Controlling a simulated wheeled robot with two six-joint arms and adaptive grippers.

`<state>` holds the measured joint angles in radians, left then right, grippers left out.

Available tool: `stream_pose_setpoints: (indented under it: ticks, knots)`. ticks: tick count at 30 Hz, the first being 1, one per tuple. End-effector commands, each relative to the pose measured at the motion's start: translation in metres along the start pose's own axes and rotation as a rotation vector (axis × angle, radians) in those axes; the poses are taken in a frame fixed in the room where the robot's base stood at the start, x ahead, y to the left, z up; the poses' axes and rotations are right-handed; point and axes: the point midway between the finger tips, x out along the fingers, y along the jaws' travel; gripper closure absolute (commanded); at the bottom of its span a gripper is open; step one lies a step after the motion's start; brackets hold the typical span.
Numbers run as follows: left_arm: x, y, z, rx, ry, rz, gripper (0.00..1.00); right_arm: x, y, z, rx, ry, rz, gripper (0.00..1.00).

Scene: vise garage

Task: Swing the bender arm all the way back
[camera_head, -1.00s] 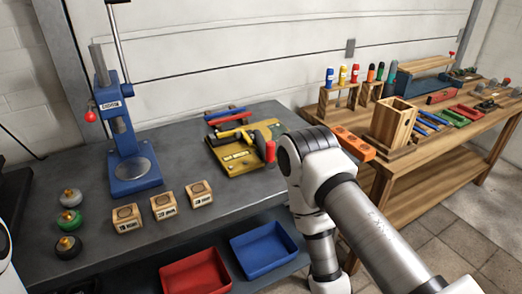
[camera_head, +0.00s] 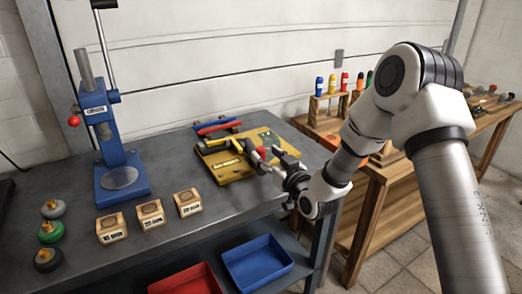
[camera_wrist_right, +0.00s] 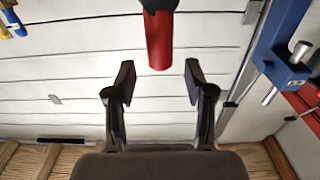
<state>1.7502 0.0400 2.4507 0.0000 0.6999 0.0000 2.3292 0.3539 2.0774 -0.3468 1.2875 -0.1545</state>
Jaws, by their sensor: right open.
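The bender has a yellow base plate (camera_head: 232,172) lying on the grey bench. Its bender arm ends in a red handle (camera_head: 261,152), which points toward the bench's right side. My right gripper (camera_head: 270,160) is at the handle. The wrist view shows the red handle (camera_wrist_right: 158,40) ahead of my open right gripper (camera_wrist_right: 160,78), lined up with the gap between the two fingers. In the head view the gripper partly hides the arm. My left gripper is out of view.
A blue press (camera_head: 118,165) stands at the bench's left. Three wooden blocks (camera_head: 151,215) and several round weights (camera_head: 50,232) lie in front. Red and blue bars (camera_head: 217,126) lie behind the bender. A blue bin (camera_head: 257,262) is below. A wooden table (camera_head: 375,215) stands at right.

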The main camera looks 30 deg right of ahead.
Motion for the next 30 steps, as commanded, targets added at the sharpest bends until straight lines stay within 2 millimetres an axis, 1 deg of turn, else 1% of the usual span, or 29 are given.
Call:
stream_pose_setpoints:
  ticks: [1, 3, 6, 13, 14, 15, 17, 18, 23, 25, 30]
  knots:
    - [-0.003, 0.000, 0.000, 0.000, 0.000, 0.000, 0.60, 0.010, -0.001, -0.001, -0.003, 0.000, -0.002, 0.46]
    - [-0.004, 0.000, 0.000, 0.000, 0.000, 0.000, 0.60, 0.021, 0.000, 0.000, -0.002, -0.001, 0.000, 0.46]
    - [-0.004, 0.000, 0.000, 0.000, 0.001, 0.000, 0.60, 0.030, 0.000, 0.001, 0.000, -0.002, 0.000, 0.46]
    - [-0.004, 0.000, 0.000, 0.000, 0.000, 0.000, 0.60, 0.033, 0.000, 0.002, 0.002, -0.003, 0.000, 0.46]
    - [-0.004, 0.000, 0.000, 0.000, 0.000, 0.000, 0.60, 0.033, 0.000, 0.002, 0.002, -0.004, 0.000, 0.50]
    - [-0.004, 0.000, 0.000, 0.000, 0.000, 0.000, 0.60, 0.033, 0.000, 0.002, 0.002, -0.004, 0.000, 0.64]
    - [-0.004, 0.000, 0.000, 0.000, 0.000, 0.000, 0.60, 0.033, 0.000, 0.002, 0.002, -0.004, 0.000, 0.85]
    - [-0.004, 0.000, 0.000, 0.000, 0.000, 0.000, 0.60, 0.033, 0.000, 0.002, 0.002, -0.004, 0.000, 1.00]
    - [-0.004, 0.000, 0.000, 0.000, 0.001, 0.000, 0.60, 0.033, 0.000, 0.002, 0.002, -0.004, 0.000, 1.00]
    - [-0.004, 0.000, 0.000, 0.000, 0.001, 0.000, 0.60, 0.033, 0.003, 0.002, 0.003, -0.004, 0.002, 1.00]
    - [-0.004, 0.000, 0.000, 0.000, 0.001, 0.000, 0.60, 0.034, 0.025, 0.002, 0.004, -0.003, 0.004, 1.00]
